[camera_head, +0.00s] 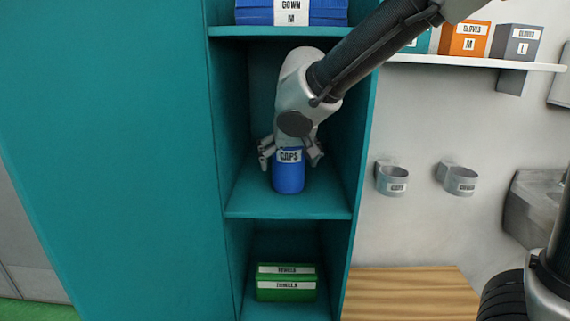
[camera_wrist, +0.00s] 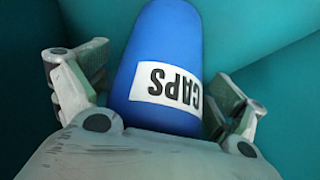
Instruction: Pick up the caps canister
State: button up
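The caps canister (camera_head: 289,175) is a blue cylinder with a white CAPS label. It stands upright on the middle shelf of the teal cabinet. My gripper (camera_head: 291,152) reaches down over it from above, with one finger on each side of its upper part. In the wrist view the canister (camera_wrist: 165,55) lies between the two spread fingers. A gap shows between the left finger and the canister; the right finger is close to its side, and I cannot tell whether it touches. The gripper is open.
Cabinet walls (camera_head: 228,120) stand close on both sides of the middle shelf (camera_head: 250,203). Blue gown packs (camera_head: 325,12) lie on the shelf above, green boxes (camera_head: 286,283) below. Glove boxes (camera_head: 463,39) stand on a wall shelf at right, above two grey cup holders (camera_head: 391,179).

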jog(key=c, duration=1.1)
